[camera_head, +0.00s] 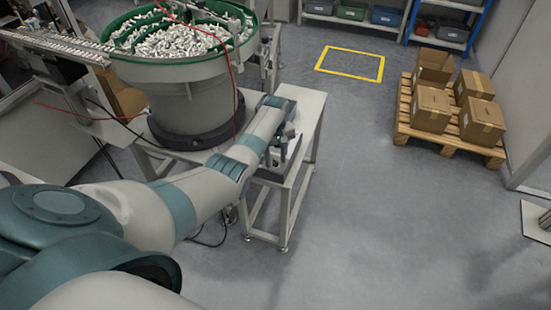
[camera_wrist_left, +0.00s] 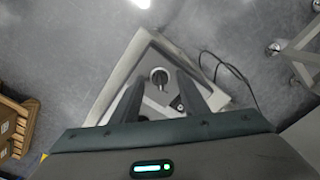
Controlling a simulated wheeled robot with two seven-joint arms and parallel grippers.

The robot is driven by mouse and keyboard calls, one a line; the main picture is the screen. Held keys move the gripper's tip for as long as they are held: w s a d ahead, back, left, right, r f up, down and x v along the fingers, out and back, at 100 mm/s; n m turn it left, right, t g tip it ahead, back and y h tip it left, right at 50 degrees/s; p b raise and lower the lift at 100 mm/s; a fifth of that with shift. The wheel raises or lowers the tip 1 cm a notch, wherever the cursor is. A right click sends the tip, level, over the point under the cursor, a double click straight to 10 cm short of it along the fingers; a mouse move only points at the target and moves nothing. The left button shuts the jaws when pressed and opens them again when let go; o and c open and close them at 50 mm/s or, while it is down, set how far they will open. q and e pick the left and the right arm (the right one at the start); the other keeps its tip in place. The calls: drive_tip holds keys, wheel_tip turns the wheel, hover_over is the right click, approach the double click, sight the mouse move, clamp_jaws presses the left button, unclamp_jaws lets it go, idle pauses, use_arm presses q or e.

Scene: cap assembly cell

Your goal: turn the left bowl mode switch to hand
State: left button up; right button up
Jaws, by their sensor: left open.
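The mode switch (camera_wrist_left: 160,76) shows in the left wrist view as a small round knob with a dark ring, on the light top of a control box (camera_wrist_left: 150,60). My left gripper (camera_wrist_left: 158,92) is open, with its two dark fingers on either side of the switch in that view. Whether they touch it I cannot tell. A smaller dark control (camera_wrist_left: 178,104) sits beside the right finger. In the head view my left gripper (camera_head: 282,150) reaches down over the box at the stand beside the bowl feeder (camera_head: 180,75); the switch is hidden there. My right gripper is not in view.
The green-rimmed bowl full of white caps stands left of my left arm, close to it. A pale metal stand (camera_head: 307,110) carries the box. Cables hang near it. A pallet (camera_head: 450,142) with cardboard boxes is at the right. The floor between is clear.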

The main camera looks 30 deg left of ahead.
use_arm(q)
clamp_jaws()
drive_tip(key=shift+m, duration=0.4)
drive_tip(key=shift+r+m+p, duration=0.1)
drive_tip(key=shift+m+p, duration=0.55)
drive_tip(key=shift+m, duration=0.15)
drive_tip(key=m+p, duration=0.1)
drive_tip(key=m, duration=0.2)
drive_tip(key=shift+m, duration=0.3)
drive_tip(key=m, duration=0.2)
drive_tip(key=shift+m+p, duration=0.3)
drive_tip(key=shift+p, duration=0.05)
drive_tip(key=m, duration=0.3)
drive_tip(key=shift+m, duration=0.3)
drive_tip(key=m, duration=0.5)
drive_tip(key=shift+m, duration=0.4)
